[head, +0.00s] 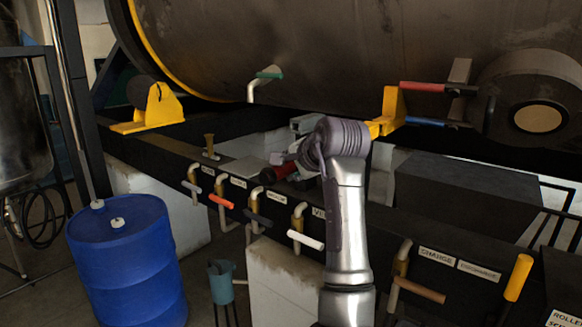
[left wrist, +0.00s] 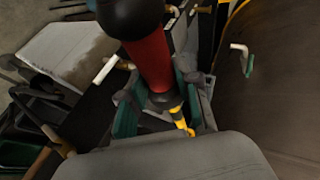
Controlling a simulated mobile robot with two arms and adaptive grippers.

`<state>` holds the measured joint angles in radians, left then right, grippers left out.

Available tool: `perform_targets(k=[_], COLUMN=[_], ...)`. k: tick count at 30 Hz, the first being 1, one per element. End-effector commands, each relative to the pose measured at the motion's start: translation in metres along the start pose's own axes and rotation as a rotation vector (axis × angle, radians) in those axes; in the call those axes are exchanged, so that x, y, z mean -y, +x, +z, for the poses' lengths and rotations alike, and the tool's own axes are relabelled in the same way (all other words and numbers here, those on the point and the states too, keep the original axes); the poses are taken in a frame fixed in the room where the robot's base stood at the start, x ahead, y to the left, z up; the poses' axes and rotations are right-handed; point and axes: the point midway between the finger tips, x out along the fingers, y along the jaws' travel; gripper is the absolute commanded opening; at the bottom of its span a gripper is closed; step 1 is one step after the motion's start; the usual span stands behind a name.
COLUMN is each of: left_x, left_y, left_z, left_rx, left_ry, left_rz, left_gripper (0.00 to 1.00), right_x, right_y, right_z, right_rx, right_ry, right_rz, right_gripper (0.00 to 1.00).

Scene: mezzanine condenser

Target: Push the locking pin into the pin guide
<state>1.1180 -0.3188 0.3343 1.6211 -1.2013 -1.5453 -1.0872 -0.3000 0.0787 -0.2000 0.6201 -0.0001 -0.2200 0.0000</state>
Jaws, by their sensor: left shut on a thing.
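My left gripper (head: 290,160) is at the middle of the head view, reaching over the black rail, partly behind my own arm. In the left wrist view the gripper (left wrist: 160,108) has its green-padded fingers on both sides of a red handle (left wrist: 150,60) with a black ball end and a dark collar, which looks like the locking pin. The red part also shows small in the head view (head: 284,172). The fingers are shut on it near the collar. A yellow piece (left wrist: 179,118) shows just past the collar. I cannot make out the pin guide or whether the pin touches it.
Several valve handles line the rail, among them an orange-red one (head: 221,201) and a white one (head: 305,240). A large tank (head: 330,50) hangs above. A yellow bracket (head: 390,108) is right of my gripper. A blue drum (head: 127,265) stands at the lower left.

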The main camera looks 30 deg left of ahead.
Motion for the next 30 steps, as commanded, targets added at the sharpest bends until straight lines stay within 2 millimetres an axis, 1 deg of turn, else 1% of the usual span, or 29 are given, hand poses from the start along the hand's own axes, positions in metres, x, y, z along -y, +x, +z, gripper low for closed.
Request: perform_targets(k=[7, 18, 30], left_x=[0.004, 0.003, 0.002], left_y=[0.001, 0.009, 0.012], left_z=[-0.009, -0.027, -0.032], left_rx=[-0.002, -0.003, -0.003], left_ry=[-0.002, -0.001, -0.003], left_rz=[-0.005, -0.005, -0.005], left_gripper=[0.0, 0.0, 0.0], right_x=[0.0, -0.001, -0.001], right_y=[-0.011, -0.027, -0.03], right_z=[-0.001, -0.003, -0.003], right_rx=[0.0, 0.0, 0.0], right_ry=[0.0, 0.0, 0.0], right_rz=[0.0, 0.001, 0.001], right_gripper=[0.5, 0.5, 0.5])
